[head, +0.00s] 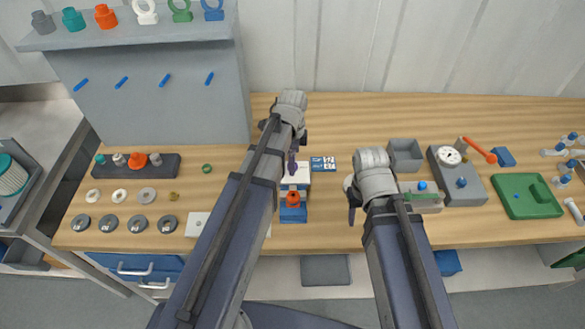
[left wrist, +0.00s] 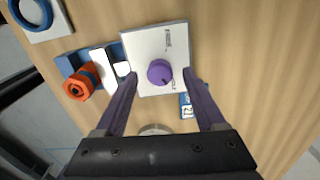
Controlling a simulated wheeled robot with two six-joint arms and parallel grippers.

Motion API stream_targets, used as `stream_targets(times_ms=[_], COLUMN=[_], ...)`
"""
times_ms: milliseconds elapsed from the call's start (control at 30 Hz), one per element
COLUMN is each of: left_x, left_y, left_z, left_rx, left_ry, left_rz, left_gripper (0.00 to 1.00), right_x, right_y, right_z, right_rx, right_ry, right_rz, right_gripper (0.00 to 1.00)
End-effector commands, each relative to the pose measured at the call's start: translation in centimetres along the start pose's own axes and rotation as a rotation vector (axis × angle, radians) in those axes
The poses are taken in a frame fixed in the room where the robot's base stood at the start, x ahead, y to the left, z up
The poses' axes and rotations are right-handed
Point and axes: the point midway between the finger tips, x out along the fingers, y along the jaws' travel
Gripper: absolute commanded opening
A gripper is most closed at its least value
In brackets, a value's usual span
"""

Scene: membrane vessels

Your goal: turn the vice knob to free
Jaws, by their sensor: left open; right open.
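The purple knob (left wrist: 159,72) sits on a square white plate (left wrist: 150,35) with small dark markings I cannot read. A mark on the knob points toward the lower right. My left gripper (left wrist: 158,80) is open, with one purple finger on each side of the knob; I cannot tell whether they touch it. Beside the plate is a blue vice body (left wrist: 70,62) with an orange knob (left wrist: 78,83). In the head view the white plate (head: 296,175) and orange knob (head: 293,198) show below my left gripper (head: 293,157). My right gripper (head: 351,205) is open and empty.
A blue-and-white card (head: 323,163) lies right of the plate. A grey open box (head: 404,155), a grey unit with a dial (head: 458,180) and a green tray (head: 530,196) stand at right. Several discs and a dark rack (head: 122,173) are at left. The back middle is clear.

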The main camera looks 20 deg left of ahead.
Motion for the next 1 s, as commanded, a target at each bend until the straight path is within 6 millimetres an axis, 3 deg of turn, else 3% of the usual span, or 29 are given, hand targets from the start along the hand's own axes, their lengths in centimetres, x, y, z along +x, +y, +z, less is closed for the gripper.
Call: stream_targets(times_ms=[100, 400, 1000], left_x=[1.01, 0.91, 0.92], left_y=[0.0, 0.0, 0.01], left_z=[0.0, 0.0, 0.0], left_rx=[0.0, 0.0, 0.0], left_ry=[0.0, 0.0, 0.0], left_rz=[0.0, 0.0, 0.0], left_gripper=[0.72, 0.71, 0.03], right_x=[1.0, 0.91, 0.92], right_y=[-0.1, -0.09, -0.09], right_z=[-0.06, -0.05, -0.06], right_rx=[0.0, 0.0, 0.0], right_ry=[0.0, 0.0, 0.0], right_rz=[0.0, 0.0, 0.0], right_gripper=[0.5, 0.5, 0.5])
